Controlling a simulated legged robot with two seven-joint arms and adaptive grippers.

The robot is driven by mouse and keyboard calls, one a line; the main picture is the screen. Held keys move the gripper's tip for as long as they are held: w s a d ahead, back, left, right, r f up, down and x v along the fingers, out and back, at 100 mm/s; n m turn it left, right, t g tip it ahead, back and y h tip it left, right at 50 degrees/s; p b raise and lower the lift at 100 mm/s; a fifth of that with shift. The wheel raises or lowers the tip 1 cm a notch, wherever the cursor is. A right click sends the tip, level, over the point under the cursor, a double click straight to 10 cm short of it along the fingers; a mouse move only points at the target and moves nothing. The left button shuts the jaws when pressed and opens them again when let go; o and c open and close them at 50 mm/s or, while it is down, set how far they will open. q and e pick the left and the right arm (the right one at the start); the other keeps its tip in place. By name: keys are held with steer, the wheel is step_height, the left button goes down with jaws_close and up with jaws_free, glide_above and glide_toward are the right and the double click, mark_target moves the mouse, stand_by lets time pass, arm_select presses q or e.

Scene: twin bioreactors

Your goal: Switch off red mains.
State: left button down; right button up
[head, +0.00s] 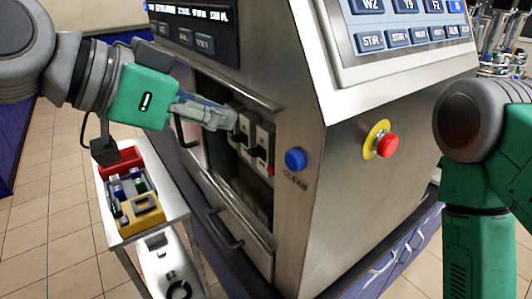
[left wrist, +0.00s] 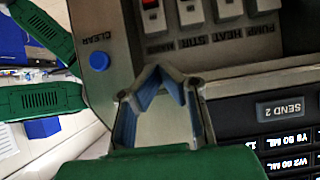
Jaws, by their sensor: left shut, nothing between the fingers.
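The red mains switch (head: 270,170) shows as a small red spot at the right end of the switch row in the recess of the steel bioreactor cabinet. In the left wrist view the red switch (left wrist: 151,4) is at the top edge, partly cut off, with a mains label below it. My left gripper (head: 236,123) is shut and empty, in front of the upper left of the switch row. In the left wrist view its fingertips (left wrist: 161,72) meet below the label, apart from the red switch in the picture. My right gripper is out of view.
White-plated switches (left wrist: 190,12) sit beside the red one. A white trolley (head: 113,224) with a red and yellow tray stands at the left.

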arm_select(q)
glide_above(271, 168)
steer(key=f, duration=0.5)
steer(key=shift+w+d+p, duration=0.1)
steer(key=shift+w+p, duration=0.2)
steer(key=shift+w, duration=0.05)
steer(key=f, duration=0.3)
steer(key=shift+s+f, duration=0.1)
steer(key=shift+s, duration=0.25)
steer(key=shift+a+f, duration=0.3)
steer(key=shift+w+a+f, duration=0.15)
steer(key=shift+f, duration=0.05)
